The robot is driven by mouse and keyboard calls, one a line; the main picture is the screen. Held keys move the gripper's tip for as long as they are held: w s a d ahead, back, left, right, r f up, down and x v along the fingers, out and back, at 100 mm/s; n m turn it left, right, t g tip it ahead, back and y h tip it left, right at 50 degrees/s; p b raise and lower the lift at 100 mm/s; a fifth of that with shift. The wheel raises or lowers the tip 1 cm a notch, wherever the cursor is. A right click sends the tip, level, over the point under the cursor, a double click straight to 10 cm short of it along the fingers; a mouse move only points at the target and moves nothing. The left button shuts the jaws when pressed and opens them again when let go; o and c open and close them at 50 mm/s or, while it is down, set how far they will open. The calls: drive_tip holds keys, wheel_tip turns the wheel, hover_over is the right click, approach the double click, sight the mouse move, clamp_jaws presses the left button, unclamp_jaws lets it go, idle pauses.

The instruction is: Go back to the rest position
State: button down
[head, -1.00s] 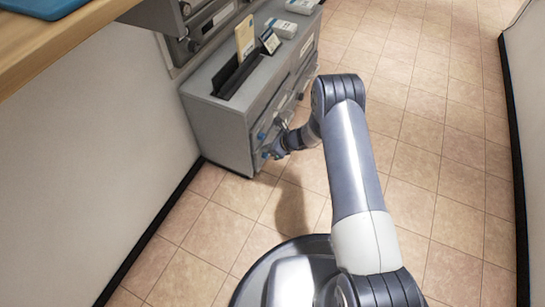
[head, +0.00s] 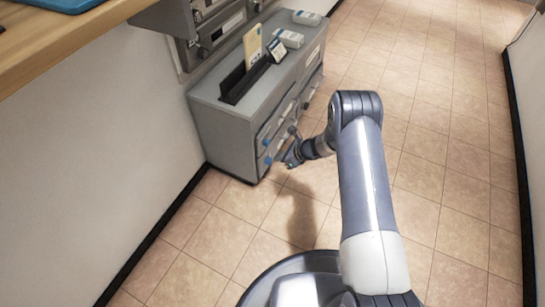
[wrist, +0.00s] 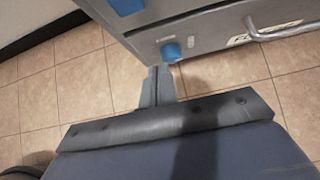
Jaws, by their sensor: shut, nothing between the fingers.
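My gripper (head: 291,160) is in front of the lower drawers of a grey cabinet (head: 222,138) in the head view, low over the floor. In the wrist view its narrow fingers (wrist: 159,84) are together with nothing between them. They point toward the cabinet's lower front, near a blue knob (wrist: 171,52). I cannot tell exactly how far apart they are from the cabinet. My arm reaches forward and bends down at the elbow.
A holder with envelopes (head: 252,47) and small white boxes (head: 306,18) stand on the cabinet. Grey mailboxes (head: 216,22) are on the wall above. A wooden counter (head: 60,35) is at upper left. Tiled floor (head: 440,150) is clear to the right.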

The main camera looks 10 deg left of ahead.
drive_tip(key=p+v, duration=0.3)
drive_tip(key=v, duration=0.6)
drive_tip(key=shift+d+r, duration=0.2)
drive_tip(key=shift+r, duration=0.05)
drive_tip(key=b, duration=0.3)
approach(264, 154)
drive_tip(key=x, duration=0.5)
drive_tip(key=shift+d+f, duration=0.15)
drive_tip(key=shift+f, duration=0.5)
drive_tip(key=shift+w+a, duration=0.3)
drive_tip(key=shift+a, duration=0.25)
